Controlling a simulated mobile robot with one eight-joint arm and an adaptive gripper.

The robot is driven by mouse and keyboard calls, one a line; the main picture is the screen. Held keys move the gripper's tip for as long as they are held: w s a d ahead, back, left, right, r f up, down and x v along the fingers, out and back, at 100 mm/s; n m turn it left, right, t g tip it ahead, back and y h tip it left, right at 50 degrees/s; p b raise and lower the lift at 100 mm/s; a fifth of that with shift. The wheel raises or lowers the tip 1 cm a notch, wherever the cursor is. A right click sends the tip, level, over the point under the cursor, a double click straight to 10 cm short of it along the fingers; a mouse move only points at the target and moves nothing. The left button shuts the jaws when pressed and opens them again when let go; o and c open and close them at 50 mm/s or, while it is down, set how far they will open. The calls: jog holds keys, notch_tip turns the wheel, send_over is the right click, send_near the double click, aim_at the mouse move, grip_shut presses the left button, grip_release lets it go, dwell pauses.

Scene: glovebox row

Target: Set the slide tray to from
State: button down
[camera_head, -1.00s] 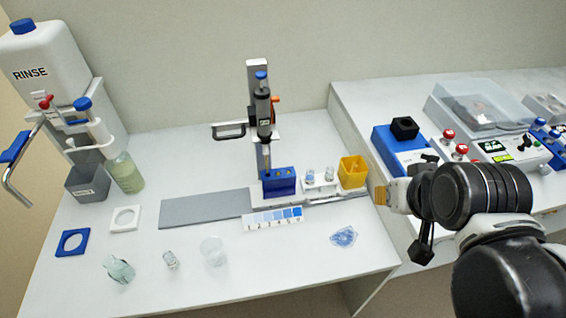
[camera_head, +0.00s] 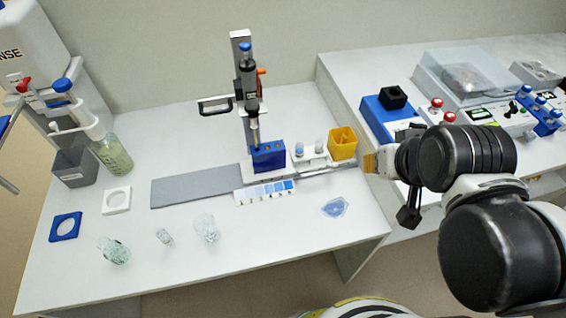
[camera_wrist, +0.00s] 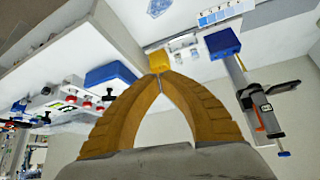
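The slide tray (camera_head: 309,163) looks like a white carriage on a rail behind the numbered blue-shaded scale strip (camera_head: 266,192). On or beside it stand a blue block (camera_head: 268,158), small vials and a yellow cup (camera_head: 343,142). The block (camera_wrist: 222,43), the cup (camera_wrist: 158,61) and the strip (camera_wrist: 226,12) also show in the wrist view. My gripper (camera_head: 370,163) is in the air right of the yellow cup. In the wrist view its orange fingers (camera_wrist: 159,76) meet at the tips with nothing between them. The fingertips overlap the cup's edge there; I cannot tell any contact.
A dispenser stand (camera_head: 247,90) with a side handle rises behind the blue block. A grey plate (camera_head: 199,186) lies left. Glassware (camera_head: 206,228) and a blue patch (camera_head: 335,207) are in front. A second bench (camera_head: 340,70) with instruments is right, past a gap.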

jog(key=c, duration=1.7)
grip_release()
jog(key=shift+o, duration=1)
jog(key=shift+w, duration=0.2)
jog(key=n+g+p, duration=0.2)
jog(key=n+g, duration=0.3)
jog(key=n, duration=1.6)
send_over(320, 172)
jog(key=s, duration=0.2)
notch_tip(320, 172, down, 16)
jog(key=shift+y, duration=0.3)
jog(key=f+b, duration=0.1)
jog(key=f, duration=0.2)
jog(key=w+f+b, duration=0.1)
jog(key=f+b, duration=0.1)
jog(key=f, duration=0.1)
jog(key=w+f+b, duration=0.1)
jog(key=f, duration=0.3)
jog(key=shift+b, duration=0.35)
jog(key=shift+s, duration=0.1)
grip_shut()
